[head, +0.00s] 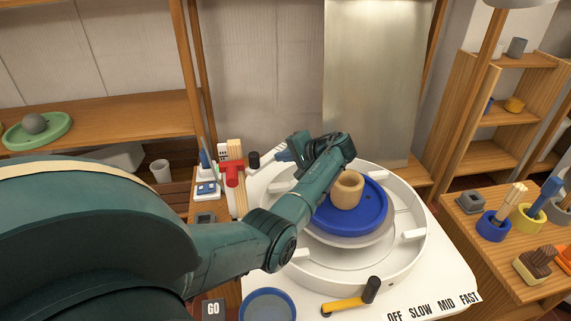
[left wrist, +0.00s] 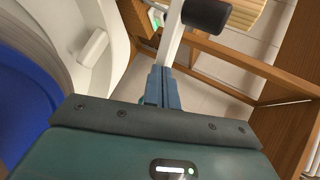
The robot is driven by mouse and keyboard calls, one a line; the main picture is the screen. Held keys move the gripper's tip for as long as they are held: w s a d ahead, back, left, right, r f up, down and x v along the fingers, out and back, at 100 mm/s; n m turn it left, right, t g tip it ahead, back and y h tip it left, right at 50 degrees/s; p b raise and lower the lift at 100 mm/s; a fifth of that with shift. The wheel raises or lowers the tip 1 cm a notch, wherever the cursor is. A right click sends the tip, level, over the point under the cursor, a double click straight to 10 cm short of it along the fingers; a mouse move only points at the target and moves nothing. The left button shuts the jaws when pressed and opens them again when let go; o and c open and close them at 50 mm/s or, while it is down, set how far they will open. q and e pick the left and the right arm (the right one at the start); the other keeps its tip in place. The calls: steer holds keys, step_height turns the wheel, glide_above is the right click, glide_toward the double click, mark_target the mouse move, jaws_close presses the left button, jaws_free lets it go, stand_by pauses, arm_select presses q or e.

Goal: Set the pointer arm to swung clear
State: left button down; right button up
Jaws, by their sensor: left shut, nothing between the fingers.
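The pointer arm appears to be the pale bar with a black knob (head: 253,160) at the back left of the wheel; I cannot make out its whole length. In the left wrist view a white bar (left wrist: 173,38) runs up from just beyond my fingertips, with a black knob (left wrist: 206,15) beside its top. My left gripper (head: 280,155) reaches over the wheel, its blue fingers pointing left toward the knob. In the left wrist view its fingers (left wrist: 162,72) are shut and empty, close to the bar; whether they touch is unclear. My right gripper is out of view.
The white wheel basin (head: 409,272) holds a blue disc (head: 369,217) with a tan clay pot (head: 347,190), near my left wrist. A yellow lever (head: 343,305) stands in front, by the speed labels. A red tool (head: 231,172) stands left. Tool cups (head: 493,224) stand right.

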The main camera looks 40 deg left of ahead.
mark_target(273, 152)
arm_select(q)
steer(key=shift+w+a, duration=0.15)
steer(key=shift+a, duration=0.45)
steer(key=shift+w+a, duration=0.15)
steer(key=shift+a, duration=2.2)
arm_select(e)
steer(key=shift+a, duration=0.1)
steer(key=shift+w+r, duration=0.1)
arm_select(q)
steer(key=shift+p, duration=0.3)
